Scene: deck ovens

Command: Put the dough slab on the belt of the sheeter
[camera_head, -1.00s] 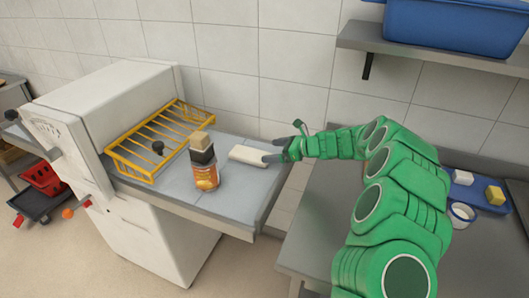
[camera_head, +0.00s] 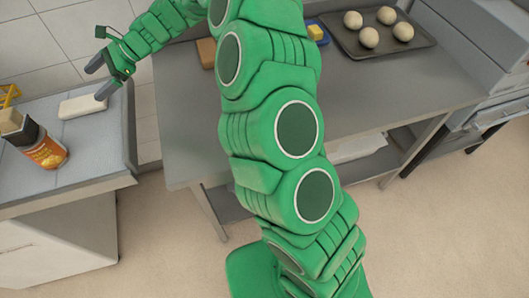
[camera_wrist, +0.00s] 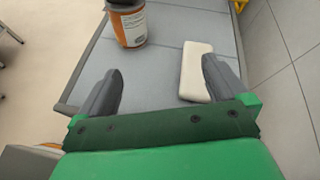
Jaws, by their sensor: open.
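The dough slab (camera_head: 83,107), a pale flat bar, lies flat on the grey belt (camera_head: 95,145) of the sheeter in the head view. My gripper (camera_head: 98,82) is open at the slab's right end, with no dough held between its fingers. In the wrist view, the slab (camera_wrist: 196,72) lies beyond and beside the right finger, which hides part of its near end. I cannot tell whether the right finger touches the slab.
An orange-labelled can (camera_head: 46,152) with a dark and tan piece at its top stands on the belt near the slab. A steel table (camera_head: 185,130) stands to the right, across a gap. It bears a tray (camera_head: 420,50) with several dough balls.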

